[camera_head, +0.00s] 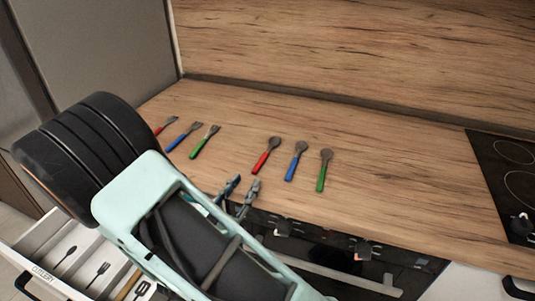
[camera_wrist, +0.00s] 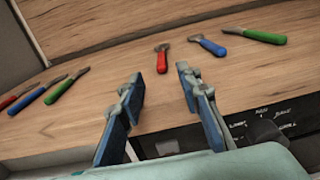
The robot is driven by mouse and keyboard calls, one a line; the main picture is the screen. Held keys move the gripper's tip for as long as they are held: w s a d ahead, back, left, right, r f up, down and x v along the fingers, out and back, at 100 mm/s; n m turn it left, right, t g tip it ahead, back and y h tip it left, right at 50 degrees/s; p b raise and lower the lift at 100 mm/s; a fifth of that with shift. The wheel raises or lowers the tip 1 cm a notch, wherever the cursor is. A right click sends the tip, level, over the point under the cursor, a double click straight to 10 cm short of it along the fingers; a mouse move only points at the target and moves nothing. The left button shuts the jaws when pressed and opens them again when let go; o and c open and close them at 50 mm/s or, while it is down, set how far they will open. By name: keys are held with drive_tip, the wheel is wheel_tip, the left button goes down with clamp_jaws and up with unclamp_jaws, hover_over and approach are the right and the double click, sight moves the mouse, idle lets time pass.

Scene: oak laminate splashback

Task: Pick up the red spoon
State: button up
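The red spoon (camera_head: 266,157) lies on the wooden worktop, leftmost of three spoons, with its bowl toward the splashback. In the wrist view its red handle (camera_wrist: 162,63) points toward me, just beyond the gap between my fingertips. My gripper (camera_head: 241,186) is near the worktop's front edge, on the near side of the red spoon. In the wrist view my gripper (camera_wrist: 159,74) is open and empty, its two blue-grey fingers spread apart and not touching the spoon.
A blue spoon (camera_head: 292,167) and a green spoon (camera_head: 322,179) lie to the right. Red (camera_head: 161,128), blue (camera_head: 178,138) and green (camera_head: 200,147) forks lie left. An open cutlery drawer (camera_head: 40,235) is lower left; a black hob (camera_head: 508,165) is far right. The worktop between is clear.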

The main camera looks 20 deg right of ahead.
sight(253, 172)
drive_tip(key=x, duration=0.7)
drive_tip(key=shift+d, duration=0.1)
drive_tip(key=shift+c, duration=0.3)
clamp_jaws()
